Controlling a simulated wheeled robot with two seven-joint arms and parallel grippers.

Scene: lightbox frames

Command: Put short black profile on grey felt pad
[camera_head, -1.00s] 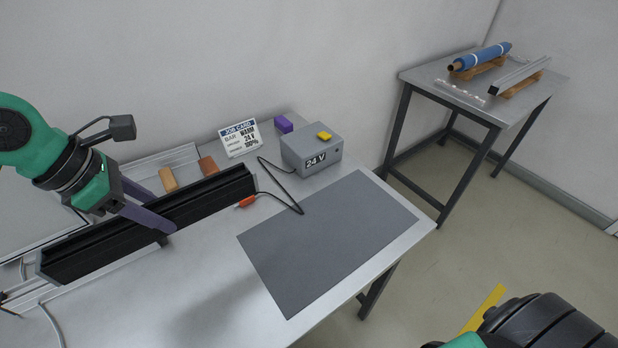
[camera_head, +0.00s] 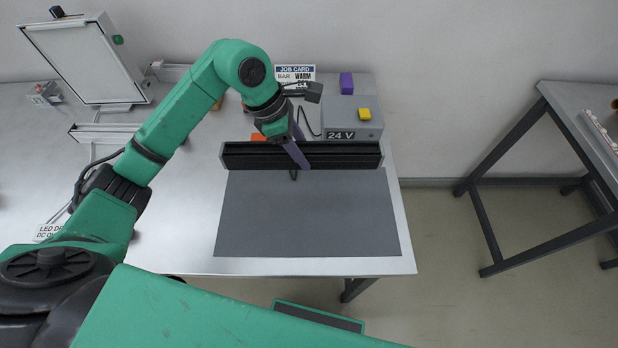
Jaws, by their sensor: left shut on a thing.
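The short black profile (camera_head: 345,155) lies lengthwise left to right along the far edge of the grey felt pad (camera_head: 307,218). My left gripper (camera_head: 297,158) is shut on it near its middle, with purple fingers reaching down over it. The profile covers the pad's far edge; I cannot tell whether it touches the pad or hangs just above it. Most of the pad is bare. My right gripper is not in view.
A tilted white panel (camera_head: 88,62) stands at the far left. Another table (camera_head: 580,110) is at the right.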

